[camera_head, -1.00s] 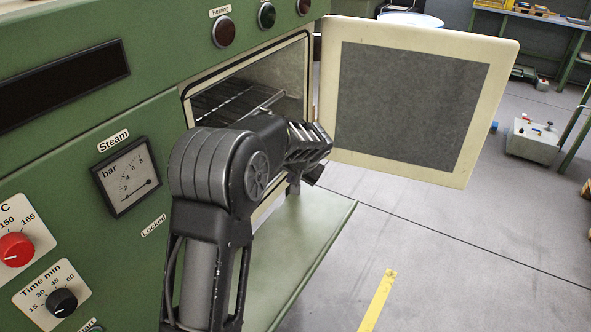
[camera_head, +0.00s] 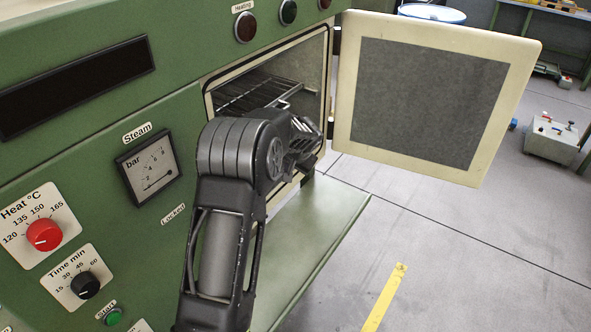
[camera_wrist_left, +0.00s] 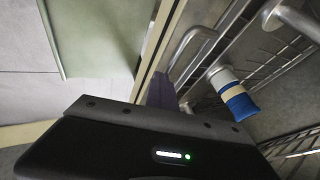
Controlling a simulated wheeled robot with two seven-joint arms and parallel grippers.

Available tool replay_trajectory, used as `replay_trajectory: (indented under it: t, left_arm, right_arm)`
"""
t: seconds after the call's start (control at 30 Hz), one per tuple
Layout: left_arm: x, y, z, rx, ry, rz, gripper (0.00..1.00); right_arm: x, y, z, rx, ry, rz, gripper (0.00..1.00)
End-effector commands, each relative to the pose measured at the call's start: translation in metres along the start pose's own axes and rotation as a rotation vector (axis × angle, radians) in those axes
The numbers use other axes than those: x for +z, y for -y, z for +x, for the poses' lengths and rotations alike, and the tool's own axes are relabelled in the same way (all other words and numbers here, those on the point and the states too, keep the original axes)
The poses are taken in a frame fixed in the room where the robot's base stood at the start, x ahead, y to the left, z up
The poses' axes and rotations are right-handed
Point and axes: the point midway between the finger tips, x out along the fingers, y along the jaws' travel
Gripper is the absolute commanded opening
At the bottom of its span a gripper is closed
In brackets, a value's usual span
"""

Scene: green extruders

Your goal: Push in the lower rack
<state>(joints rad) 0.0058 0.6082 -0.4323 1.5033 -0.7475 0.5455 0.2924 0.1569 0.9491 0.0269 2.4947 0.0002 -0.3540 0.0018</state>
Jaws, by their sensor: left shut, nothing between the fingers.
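The green machine's chamber (camera_head: 318,75) stands open. One wire rack (camera_head: 258,92) with a front handle shows in its upper part. My arm covers the lower part of the opening, so I cannot make out a lower rack in the head view. My left gripper (camera_head: 308,148) is shut and empty at the front of the opening. In the left wrist view, wire racking (camera_wrist_left: 255,55) with a bent front handle lies just beyond the dark gripper body. I cannot tell which rack level this is, or whether the gripper touches it. My right gripper is out of view.
The open door (camera_head: 430,100) stands out to the right. A green ledge (camera_head: 315,235) lies below the opening. A blue-and-white cylindrical object (camera_wrist_left: 234,95) and a silvery one (camera_wrist_left: 292,18) are at the racking in the left wrist view.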

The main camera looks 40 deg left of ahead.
Motion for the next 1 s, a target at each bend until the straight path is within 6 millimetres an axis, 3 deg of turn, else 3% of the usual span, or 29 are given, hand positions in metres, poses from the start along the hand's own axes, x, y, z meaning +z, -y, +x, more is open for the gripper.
replay_trajectory:
  t: [0.03, 0.17, 0.7, 0.9, 1.0]
  left_arm:
    - [0.002, 0.011, 0.005, -0.004, 0.003, -0.005, 0.0]
    - [0.002, 0.023, 0.011, -0.001, 0.001, -0.003, 0.0]
    - [0.001, 0.016, 0.008, 0.0, 0.003, -0.001, 0.0]
    - [-0.003, -0.008, -0.011, -0.001, -0.001, -0.001, 0.0]
    - [-0.004, -0.017, -0.041, -0.007, -0.007, 0.0, 0.0]
  right_arm:
    - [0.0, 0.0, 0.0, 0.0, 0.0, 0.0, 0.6]
    - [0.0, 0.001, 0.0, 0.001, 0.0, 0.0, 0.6]
    - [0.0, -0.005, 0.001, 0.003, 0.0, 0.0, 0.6]
    - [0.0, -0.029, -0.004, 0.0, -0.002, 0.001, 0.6]
    - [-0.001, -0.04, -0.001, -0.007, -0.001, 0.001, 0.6]
